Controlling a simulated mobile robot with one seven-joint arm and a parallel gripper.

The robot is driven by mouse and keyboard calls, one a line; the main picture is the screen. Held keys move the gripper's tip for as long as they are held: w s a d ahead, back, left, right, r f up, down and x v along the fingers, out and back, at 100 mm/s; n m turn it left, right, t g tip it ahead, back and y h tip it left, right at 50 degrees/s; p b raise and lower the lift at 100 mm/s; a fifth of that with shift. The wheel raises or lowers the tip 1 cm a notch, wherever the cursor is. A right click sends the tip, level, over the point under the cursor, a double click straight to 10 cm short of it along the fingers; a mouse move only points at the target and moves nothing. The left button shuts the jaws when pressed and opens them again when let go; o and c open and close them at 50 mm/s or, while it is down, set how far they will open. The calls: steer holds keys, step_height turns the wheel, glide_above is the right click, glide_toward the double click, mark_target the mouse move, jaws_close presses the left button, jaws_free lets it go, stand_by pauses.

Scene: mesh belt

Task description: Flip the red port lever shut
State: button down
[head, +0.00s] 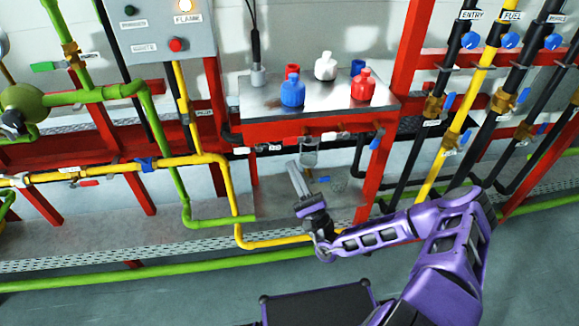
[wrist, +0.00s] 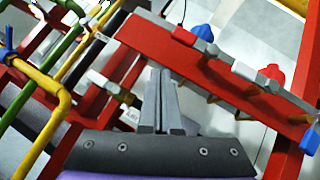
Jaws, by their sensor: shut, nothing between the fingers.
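In the wrist view my gripper's closed fingers (wrist: 163,73) point at the red beam (wrist: 225,85).
A blue lever (head: 376,139) hangs at the beam's right end. The metal table (head: 330,108) carries a blue bottle (head: 292,91), a red bottle (head: 363,85) and a white bottle (head: 326,66). Yellow pipe (head: 226,190) runs at left. A grey fitting (head: 309,158) hangs near my fingers.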

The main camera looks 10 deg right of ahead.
steer(key=s+f, duration=0.6)
steer(key=shift+s+f, duration=0.2)
steer(key=shift+s, duration=0.15)
steer(key=shift+d, duration=0.1)
